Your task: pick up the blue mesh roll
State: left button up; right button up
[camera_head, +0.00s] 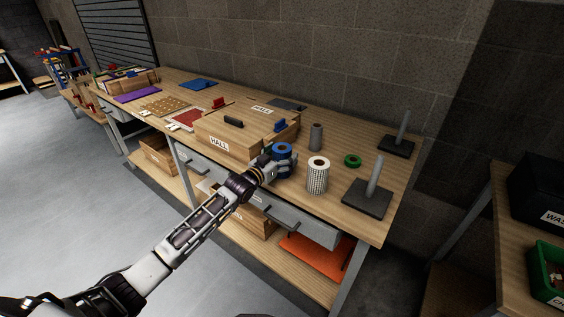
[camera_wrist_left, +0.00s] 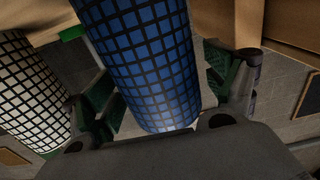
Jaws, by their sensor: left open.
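The blue mesh roll (camera_head: 283,148) stands on the workbench (camera_head: 350,209), close to its front edge. In the left wrist view the blue mesh roll (camera_wrist_left: 150,55) shows a dark grid on blue and lies between my two fingers. My left gripper (camera_head: 273,167) is at the roll's front side and hides part of it. In the left wrist view my left gripper (camera_wrist_left: 163,92) is open, with a green-padded finger on each side of the roll. I cannot tell whether either finger touches it. My right gripper is not in view.
A white mesh roll (camera_head: 318,175) stands close to the right of the blue one.

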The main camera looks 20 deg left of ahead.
pick_arm(q)
jog(key=c, duration=1.3)
jog(key=shift+r, duration=5.05)
